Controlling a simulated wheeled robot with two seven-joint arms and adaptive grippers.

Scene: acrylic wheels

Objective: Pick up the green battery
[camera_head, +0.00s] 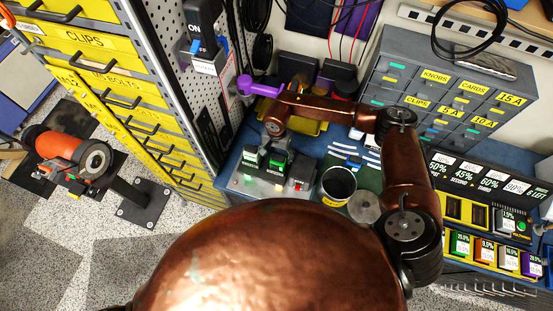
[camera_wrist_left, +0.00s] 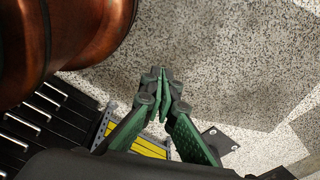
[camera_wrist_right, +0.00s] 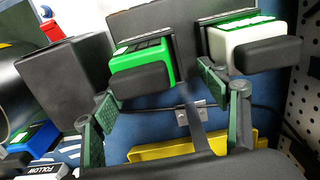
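The green battery (camera_wrist_right: 152,66) has a black end and sits in a dark holder in the right wrist view. In the head view it stands on the bench (camera_head: 277,163) in a grey charger-like stand (camera_head: 262,188). My right gripper (camera_wrist_right: 155,85) is open and empty, its fingers on either side of the battery's near end. I cannot tell whether they touch it. In the head view the right gripper's fingers are hardly visible below the copper wrist. My left gripper (camera_wrist_left: 162,78) has its fingertips together, with nothing between them, above the speckled floor.
A white-and-green battery (camera_wrist_right: 240,45) sits just right of the green one in the right wrist view. A black box (camera_wrist_right: 65,85) stands left of it, near the left finger.

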